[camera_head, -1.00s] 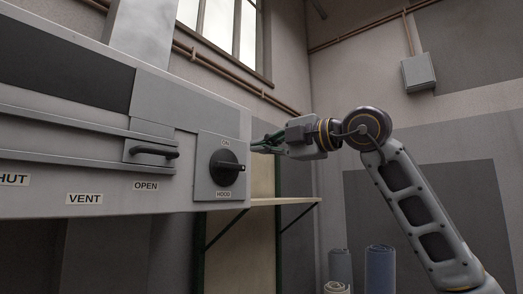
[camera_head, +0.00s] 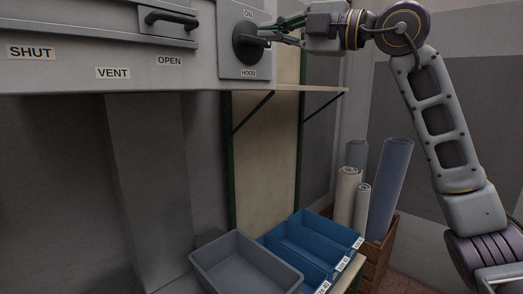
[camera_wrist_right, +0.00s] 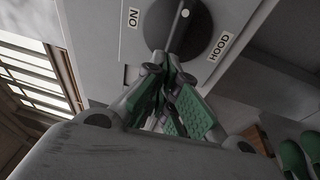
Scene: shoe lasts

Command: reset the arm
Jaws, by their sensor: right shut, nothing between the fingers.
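My right gripper (camera_head: 284,33) is at the upper middle of the head view, its arm coming in from the right. Its green-padded fingers are shut and empty, with their tips close to the handle of the black HOOD knob (camera_head: 245,46). In the right wrist view the shut fingers (camera_wrist_right: 170,75) point at the knob (camera_wrist_right: 190,25), with the labels ON and HOOD beside it. I cannot tell whether the tips touch the knob. My left gripper is not in view.
A grey panel with a slider handle (camera_head: 171,18) and labels SHUT, VENT and OPEN is at upper left. Below are a grey bin (camera_head: 216,246), blue bins (camera_head: 341,234) and a wooden crate (camera_head: 378,262) of rolls. A shelf (camera_head: 311,89) juts out under my right gripper.

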